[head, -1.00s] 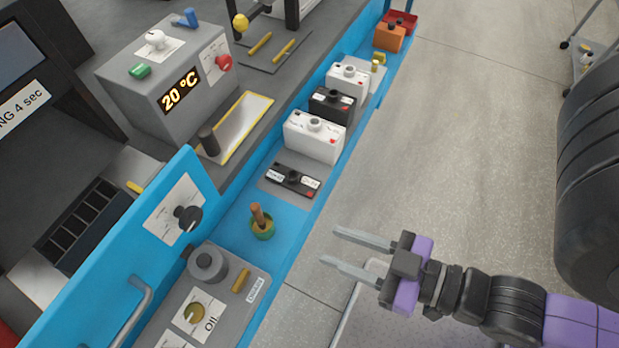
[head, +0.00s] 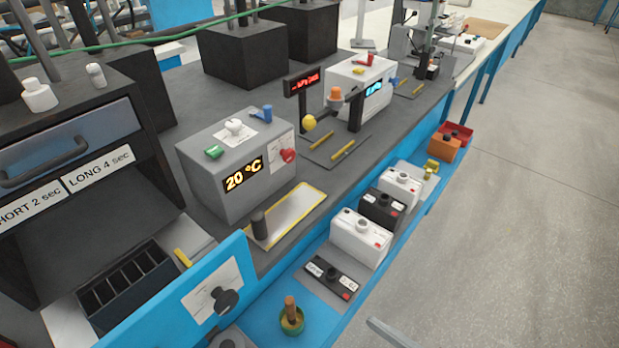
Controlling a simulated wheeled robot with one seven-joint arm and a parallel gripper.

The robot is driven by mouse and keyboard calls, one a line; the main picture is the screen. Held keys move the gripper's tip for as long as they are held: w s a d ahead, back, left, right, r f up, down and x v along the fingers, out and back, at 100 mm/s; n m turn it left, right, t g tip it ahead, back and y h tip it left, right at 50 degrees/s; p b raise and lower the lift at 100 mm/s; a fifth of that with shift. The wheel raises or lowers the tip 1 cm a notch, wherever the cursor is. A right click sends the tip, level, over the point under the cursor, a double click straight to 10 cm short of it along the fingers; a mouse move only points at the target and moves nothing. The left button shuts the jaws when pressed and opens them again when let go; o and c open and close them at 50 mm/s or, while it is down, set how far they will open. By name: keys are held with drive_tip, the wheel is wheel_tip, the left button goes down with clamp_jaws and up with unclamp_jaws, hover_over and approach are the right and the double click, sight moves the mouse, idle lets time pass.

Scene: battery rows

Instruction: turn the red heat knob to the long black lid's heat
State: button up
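The red heat knob (head: 288,155) is on the right part of the front of a grey box (head: 215,185), beside a display (head: 243,174) that reads 20 °C. A white label sits behind the knob; its marks are too small to read. A flat black lid (head: 331,277) with white labels and a red spot lies on the blue ledge, in front of a white battery case (head: 358,238). One finger of my gripper (head: 392,338) shows at the bottom edge, well apart from the knob; the rest is out of frame.
The floor at right is clear.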

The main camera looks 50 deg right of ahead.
drive_tip(key=w+d+r+m+h, duration=0.2)
drive_tip(key=w+d+h, duration=0.1)
drive_tip(key=w+d, duration=0.2)
drive_tip(key=n+t+y+p, duration=0.2)
drive_tip(key=n+y+p, duration=0.1)
drive_tip(key=y+p, duration=0.15)
approach(291, 156)
drive_tip(key=w+p, duration=0.2)
drive_tip(key=w, duration=0.6)
drive_tip(key=shift+w+f, duration=0.1)
drive_tip(key=shift+w, duration=0.05)
drive_tip(key=shift+c, duration=0.2)
clamp_jaws()
